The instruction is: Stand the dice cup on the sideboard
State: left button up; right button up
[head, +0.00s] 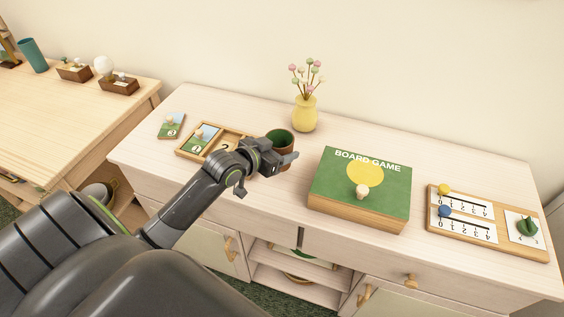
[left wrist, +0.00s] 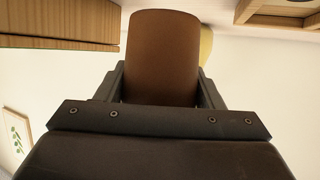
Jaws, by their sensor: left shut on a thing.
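The dice cup (head: 287,148) is brown outside and green inside, and its open mouth faces up. My left gripper (head: 280,157) is shut on it from the front, over the sideboard (head: 245,113). In the left wrist view the cup's plain brown side (left wrist: 162,60) fills the space between the two fingers (left wrist: 162,95). The cup looks upright. Its base is hidden behind my gripper, so I cannot tell whether it touches the top. My right gripper is not in view.
A yellow vase (head: 305,114) stands just behind the cup. A wooden tray with number cards (head: 183,150) lies to its left. A green board game box (head: 335,180) lies to its right, with a scoring board (head: 470,240) further right. A separate table (head: 70,110) is at left.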

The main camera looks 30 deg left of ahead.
pick_arm(q)
jog(key=f, duration=0.3)
jog(key=shift+d+f, duration=0.1)
jog(key=shift+d, duration=0.25)
jog(key=shift+a+f, duration=0.1)
jog(key=shift+f, duration=0.2)
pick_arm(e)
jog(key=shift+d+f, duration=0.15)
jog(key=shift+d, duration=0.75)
pick_arm(q)
jog(key=shift+f, duration=0.1)
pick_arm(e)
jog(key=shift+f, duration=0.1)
